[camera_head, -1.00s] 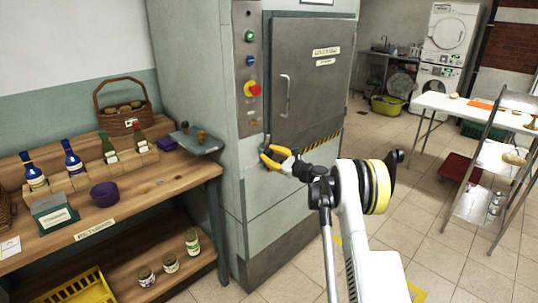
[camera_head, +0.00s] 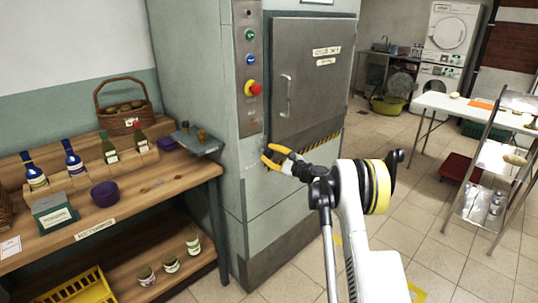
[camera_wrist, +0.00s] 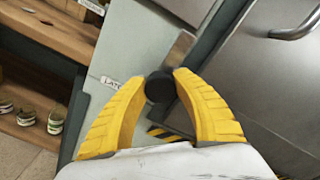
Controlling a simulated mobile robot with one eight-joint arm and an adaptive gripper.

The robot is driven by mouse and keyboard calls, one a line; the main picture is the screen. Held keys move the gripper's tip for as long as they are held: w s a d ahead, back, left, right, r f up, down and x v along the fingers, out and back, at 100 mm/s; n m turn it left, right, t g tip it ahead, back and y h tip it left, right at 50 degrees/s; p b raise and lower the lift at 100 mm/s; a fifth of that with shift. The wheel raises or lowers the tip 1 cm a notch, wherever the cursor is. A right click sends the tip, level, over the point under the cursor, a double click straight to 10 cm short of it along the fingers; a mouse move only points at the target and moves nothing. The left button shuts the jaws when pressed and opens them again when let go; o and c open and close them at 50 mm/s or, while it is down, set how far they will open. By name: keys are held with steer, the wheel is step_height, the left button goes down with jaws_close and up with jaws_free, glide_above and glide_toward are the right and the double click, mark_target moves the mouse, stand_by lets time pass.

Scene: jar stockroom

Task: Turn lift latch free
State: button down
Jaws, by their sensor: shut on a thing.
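The lift latch (camera_wrist: 158,87) shows in the wrist view as a dark round knob at the end of a flat grey metal bar. My gripper (camera_wrist: 157,82) has its two yellow fingers shut on the knob, one on each side. In the head view my gripper (camera_head: 266,157) is against the front of the grey-green cabinet, below the left corner of the steel lift door (camera_head: 308,85). The latch is hard to make out there. A small label (camera_wrist: 111,82) is beside the latch in the wrist view.
A control panel (camera_head: 250,70) with a red button is left of the door. The door has a vertical handle (camera_head: 285,95). A wooden bench (camera_head: 130,205) with bottles and a basket stands left.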

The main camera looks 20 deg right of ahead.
steer(key=c, duration=1)
jaws_free()
steer(key=shift+a+r, duration=0.1)
steer(key=shift+o, duration=0.2)
steer(key=v, duration=1.2)
